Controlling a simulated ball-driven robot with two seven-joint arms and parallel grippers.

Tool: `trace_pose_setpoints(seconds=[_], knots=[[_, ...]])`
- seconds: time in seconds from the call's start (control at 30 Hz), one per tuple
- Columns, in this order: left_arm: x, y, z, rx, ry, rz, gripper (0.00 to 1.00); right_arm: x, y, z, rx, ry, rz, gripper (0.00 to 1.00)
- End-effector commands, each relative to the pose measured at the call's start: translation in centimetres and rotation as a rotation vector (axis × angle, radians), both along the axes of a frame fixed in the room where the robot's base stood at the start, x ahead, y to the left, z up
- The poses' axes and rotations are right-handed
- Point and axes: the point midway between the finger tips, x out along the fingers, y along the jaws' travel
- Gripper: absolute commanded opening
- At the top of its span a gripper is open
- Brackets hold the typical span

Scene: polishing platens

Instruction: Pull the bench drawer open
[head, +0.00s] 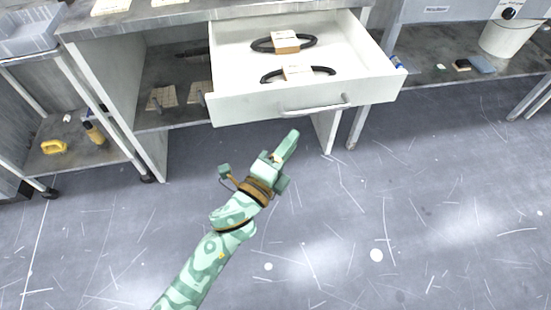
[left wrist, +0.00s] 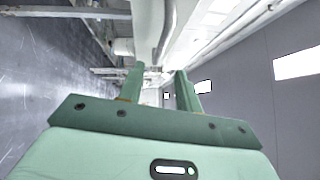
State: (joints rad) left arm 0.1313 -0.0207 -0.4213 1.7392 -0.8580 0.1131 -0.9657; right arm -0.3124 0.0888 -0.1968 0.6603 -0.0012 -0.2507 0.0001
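The white bench drawer (head: 250,108) is pulled well out from under the bench top, and its inside shows in the head view. Its grey bar handle (head: 317,106) runs across the right part of the front. Two black rings with tan labels lie in the drawer. My left gripper (head: 287,147) is in front of the drawer, just below and left of the handle, apart from it in the picture. In the left wrist view its two fingers (left wrist: 160,82) stand apart with nothing seen held between them. A grey curved bar, likely the handle (left wrist: 166,35), shows beyond them. My right gripper is not in view.
A cart (head: 95,160) with a yellow item (head: 53,147) and a bottle (head: 94,133) stands at left. A shelf with tan pieces (head: 163,97) is left of the drawer. A white bucket (head: 505,40) stands at right. The floor (head: 400,200) in front is clear.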

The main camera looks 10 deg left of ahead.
Motion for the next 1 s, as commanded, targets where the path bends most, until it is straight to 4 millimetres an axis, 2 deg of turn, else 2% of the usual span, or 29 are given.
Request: trace_pose_setpoints(seconds=[0.1, 0.3, 1.0], knots=[[-2.3, 1.2, -0.3, 0.001, 0.002, 0.001, 0.34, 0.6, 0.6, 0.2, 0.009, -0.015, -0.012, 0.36], [-4.2, 2.2, -0.7, 0.001, 0.000, 0.001, 0.34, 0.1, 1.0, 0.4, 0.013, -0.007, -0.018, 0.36], [-4.5, 2.4, -0.8, 0.001, 0.000, 0.001, 0.34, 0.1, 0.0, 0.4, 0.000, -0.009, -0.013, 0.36]])
